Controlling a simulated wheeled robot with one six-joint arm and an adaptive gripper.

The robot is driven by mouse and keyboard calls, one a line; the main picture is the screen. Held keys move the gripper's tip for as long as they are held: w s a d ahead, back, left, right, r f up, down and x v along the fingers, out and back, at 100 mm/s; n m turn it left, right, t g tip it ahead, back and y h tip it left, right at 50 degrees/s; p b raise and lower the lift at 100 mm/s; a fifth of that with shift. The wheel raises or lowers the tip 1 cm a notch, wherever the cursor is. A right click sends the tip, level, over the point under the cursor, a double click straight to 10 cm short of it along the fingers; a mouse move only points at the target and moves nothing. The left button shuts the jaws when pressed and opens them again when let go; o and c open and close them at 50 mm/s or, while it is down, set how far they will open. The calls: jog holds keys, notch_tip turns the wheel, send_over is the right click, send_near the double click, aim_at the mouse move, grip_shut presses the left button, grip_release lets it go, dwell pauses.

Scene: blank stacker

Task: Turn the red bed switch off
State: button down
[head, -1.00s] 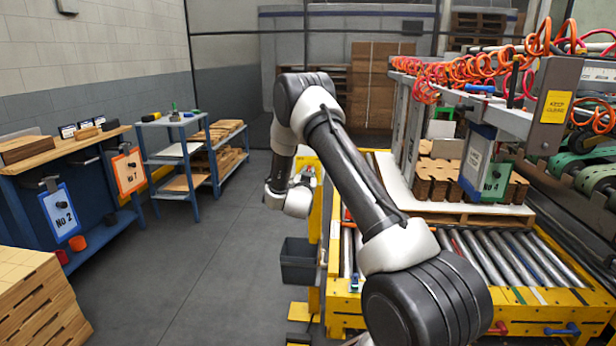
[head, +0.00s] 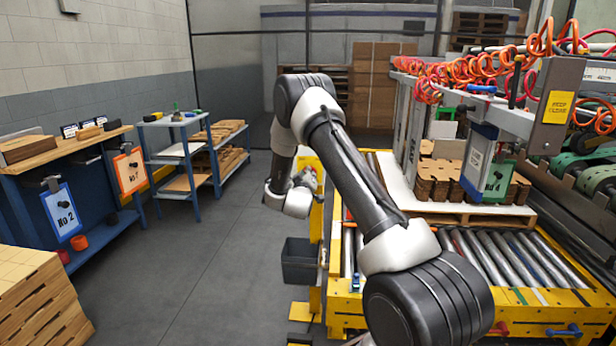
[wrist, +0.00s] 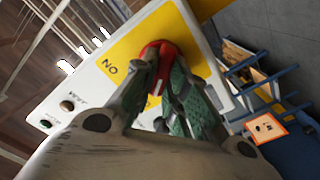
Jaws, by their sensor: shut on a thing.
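In the wrist view a white and yellow switch box fills the middle; its white face (wrist: 125,82) bears a yellow patch with dark lettering. A red switch (wrist: 155,56) stands out from its yellow part. My gripper (wrist: 166,78) has its green-padded fingers closed around the red switch, which shows between and above them. The fingers hide part of the switch, so its exact setting is hard to read. In the head view my arm reaches to the yellow post (head: 316,225) at the conveyor's left end; the switch and fingertips are too small there to make out.
Two small knobs (wrist: 67,105) sit on the box's white face. A roller conveyor (head: 500,255) with a pallet of cut boards lies right of my arm. A dark bin (head: 300,262) stands by the post. The floor (head: 215,255) to the left is clear.

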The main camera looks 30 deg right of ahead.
jog(key=shift+f+n, duration=0.1)
jog(key=shift+n, duration=0.5)
jog(key=c, duration=1.4)
grip_release()
jog(key=shift+c, duration=0.2)
jog(key=v, duration=1.2)
